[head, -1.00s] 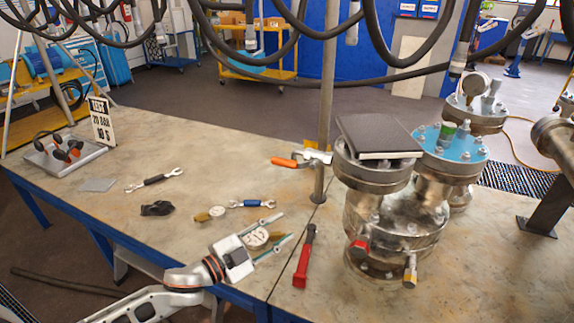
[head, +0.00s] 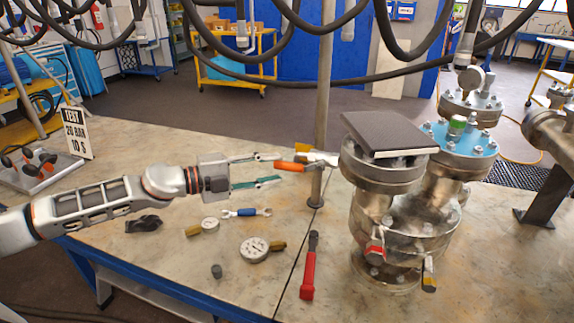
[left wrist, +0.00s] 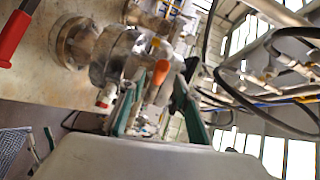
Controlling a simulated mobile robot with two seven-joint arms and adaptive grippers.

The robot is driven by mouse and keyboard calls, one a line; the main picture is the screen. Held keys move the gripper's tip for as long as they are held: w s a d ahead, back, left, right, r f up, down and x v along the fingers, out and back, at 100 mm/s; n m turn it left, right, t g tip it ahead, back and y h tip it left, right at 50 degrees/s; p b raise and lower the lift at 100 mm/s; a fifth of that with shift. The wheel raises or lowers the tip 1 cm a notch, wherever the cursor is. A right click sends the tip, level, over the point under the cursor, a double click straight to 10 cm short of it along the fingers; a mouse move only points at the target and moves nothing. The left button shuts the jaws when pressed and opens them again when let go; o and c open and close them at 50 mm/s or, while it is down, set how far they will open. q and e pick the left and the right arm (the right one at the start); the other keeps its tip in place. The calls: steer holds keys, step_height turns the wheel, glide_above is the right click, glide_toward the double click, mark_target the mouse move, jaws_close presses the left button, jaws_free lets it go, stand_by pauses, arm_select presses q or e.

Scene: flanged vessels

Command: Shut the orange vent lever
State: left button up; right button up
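The orange vent lever (head: 291,166) points left from a small metal valve (head: 318,158) at the side of the left flanged vessel (head: 380,195), by the upright pole. My left gripper (head: 270,168) reaches in from the left, its green-edged fingers spread. The lever's free end lies at the fingertips, seemingly between them; I cannot see any contact. In the left wrist view the orange lever (left wrist: 161,72) shows between the two fingers, close to their tips. My right gripper is in neither view.
A steel pole (head: 324,90) stands right behind the valve. Pressure gauges (head: 255,249), a blue wrench (head: 246,212) and a red-handled tool (head: 310,270) lie on the table below. Black hoses (head: 290,75) hang above.

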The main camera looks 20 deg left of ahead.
mark_target(280, 167)
arm_select(q)
steer(key=x, duration=0.4)
steer(key=shift+w+d, duration=0.3)
steer(key=shift+f, duration=0.1)
jaws_close()
